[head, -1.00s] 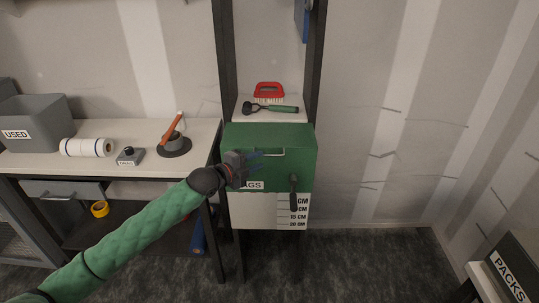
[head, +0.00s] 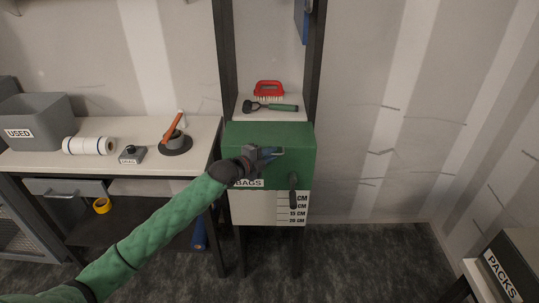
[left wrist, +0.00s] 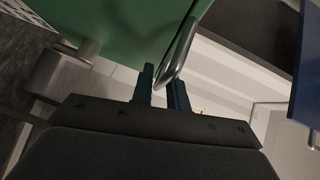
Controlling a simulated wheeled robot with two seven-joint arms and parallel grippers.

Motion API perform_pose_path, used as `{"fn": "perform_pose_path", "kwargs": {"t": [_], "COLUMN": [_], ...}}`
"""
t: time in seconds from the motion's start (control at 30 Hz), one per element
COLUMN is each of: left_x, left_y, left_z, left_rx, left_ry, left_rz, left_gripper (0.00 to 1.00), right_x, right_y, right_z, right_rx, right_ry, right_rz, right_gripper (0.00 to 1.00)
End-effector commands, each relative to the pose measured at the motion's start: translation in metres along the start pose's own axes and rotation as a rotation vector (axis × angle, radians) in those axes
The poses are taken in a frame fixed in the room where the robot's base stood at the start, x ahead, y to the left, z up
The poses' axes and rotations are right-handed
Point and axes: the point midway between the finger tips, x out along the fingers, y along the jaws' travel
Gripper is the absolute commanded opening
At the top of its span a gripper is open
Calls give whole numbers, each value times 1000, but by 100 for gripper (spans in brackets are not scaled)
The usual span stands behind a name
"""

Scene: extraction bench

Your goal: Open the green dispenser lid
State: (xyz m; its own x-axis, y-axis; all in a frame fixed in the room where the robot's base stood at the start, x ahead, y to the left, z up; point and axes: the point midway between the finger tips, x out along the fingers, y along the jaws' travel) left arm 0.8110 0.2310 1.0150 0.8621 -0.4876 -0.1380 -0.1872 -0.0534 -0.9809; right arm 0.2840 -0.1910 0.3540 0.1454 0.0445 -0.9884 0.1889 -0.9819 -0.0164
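The green dispenser lid (head: 295,139) is closed over the top and upper front of the BAGS dispenser, above its white lower front (head: 255,208). A thin metal bar handle (head: 280,152) sits on the lid's front. My left gripper (head: 269,154) is at this handle. In the left wrist view, the green lid (left wrist: 110,22) is at the top and the handle (left wrist: 185,45) reaches down to the fingertips (left wrist: 162,85). The fingers are apart, with the handle's bend at the gap between them; I cannot tell if they touch it. My right gripper is not in view.
A dark lever (head: 293,191) hangs on the dispenser's front. A red brush (head: 269,88) and a green-handled tool (head: 272,107) lie on the shelf behind the lid. Posts flank that shelf. A workbench (head: 110,168) stands left; a PACKS box (head: 515,262) is at lower right.

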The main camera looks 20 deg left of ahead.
Motion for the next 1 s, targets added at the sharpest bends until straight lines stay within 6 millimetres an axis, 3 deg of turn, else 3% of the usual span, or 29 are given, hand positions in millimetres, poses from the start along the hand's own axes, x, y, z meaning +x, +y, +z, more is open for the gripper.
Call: {"fn": "perform_pose_path", "kwargs": {"t": [0.07, 0.53, 1.0], "left_x": [0, -1, -1], "left_y": [0, -8, -64], "left_z": [0, -1, 0], "left_rx": [0, -18, -184], "left_ry": [0, 0, -1], "left_rz": [0, 19, 186], "left_gripper": [0, 0, 0], "right_x": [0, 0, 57], "right_y": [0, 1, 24], "right_z": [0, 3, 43], "right_rx": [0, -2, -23], "right_ry": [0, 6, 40], "right_rz": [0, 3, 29], "right_gripper": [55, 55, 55]}}
